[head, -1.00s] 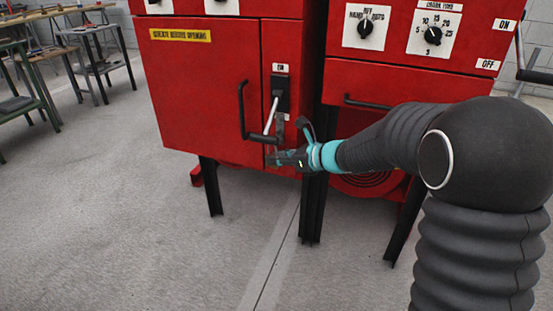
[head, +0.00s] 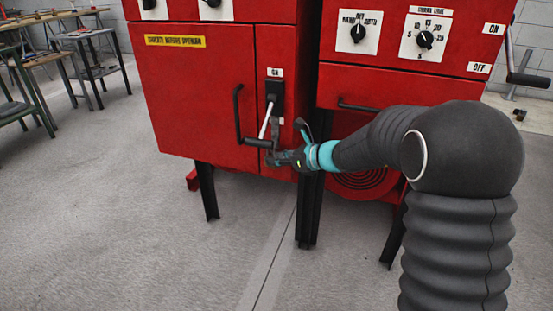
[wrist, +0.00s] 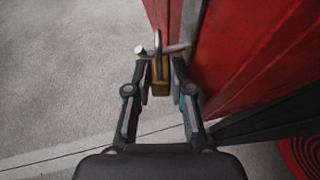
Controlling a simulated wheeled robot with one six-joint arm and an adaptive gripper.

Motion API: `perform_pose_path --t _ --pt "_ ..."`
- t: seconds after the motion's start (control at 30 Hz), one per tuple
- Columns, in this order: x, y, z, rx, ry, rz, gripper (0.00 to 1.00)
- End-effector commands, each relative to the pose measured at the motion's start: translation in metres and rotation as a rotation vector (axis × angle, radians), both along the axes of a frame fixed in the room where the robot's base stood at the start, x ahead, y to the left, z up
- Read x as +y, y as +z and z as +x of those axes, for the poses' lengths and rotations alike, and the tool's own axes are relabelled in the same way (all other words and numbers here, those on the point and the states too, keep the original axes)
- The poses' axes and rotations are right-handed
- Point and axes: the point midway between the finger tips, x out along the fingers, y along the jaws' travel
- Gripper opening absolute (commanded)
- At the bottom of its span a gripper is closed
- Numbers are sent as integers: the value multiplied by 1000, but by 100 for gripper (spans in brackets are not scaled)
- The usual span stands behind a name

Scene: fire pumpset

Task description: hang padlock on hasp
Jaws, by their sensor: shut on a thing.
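A padlock with a brass body (wrist: 160,84) and grey shackle (wrist: 158,43) shows in the wrist view. My gripper (wrist: 160,80) is shut on its body, with the shackle pointing away from me. In the head view my gripper (head: 274,159) is at the lower right of the red cabinet door; the padlock is too small to make out there. A grey metal strip, apparently the hasp (head: 275,128), hangs below the black switch, just above my gripper. A round-ended grey rod (wrist: 141,50) crosses at the shackle; I cannot tell whether it passes through it.
A silver lever (head: 265,120) and a black door handle (head: 238,118) are close to the left of my gripper. The red cabinet (head: 195,95) stands on black legs. A second red cabinet (head: 400,82) is at the right.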

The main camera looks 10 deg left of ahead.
Motion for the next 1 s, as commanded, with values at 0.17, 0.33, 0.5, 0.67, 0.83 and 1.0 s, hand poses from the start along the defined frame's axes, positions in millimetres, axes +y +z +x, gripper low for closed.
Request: perform_pose_path --t 0.17,0.33,0.5,0.67,0.83,1.0 --pt "-2 0 5 -1 -14 -1 0" --pt "-3 0 5 -2 -15 -1 0" --pt "-4 0 6 -2 -18 -1 47" --pt "-5 0 6 -2 -18 -1 51" --pt "-16 5 2 -2 -22 -1 51" --pt "-41 18 -9 -5 -22 0 51"
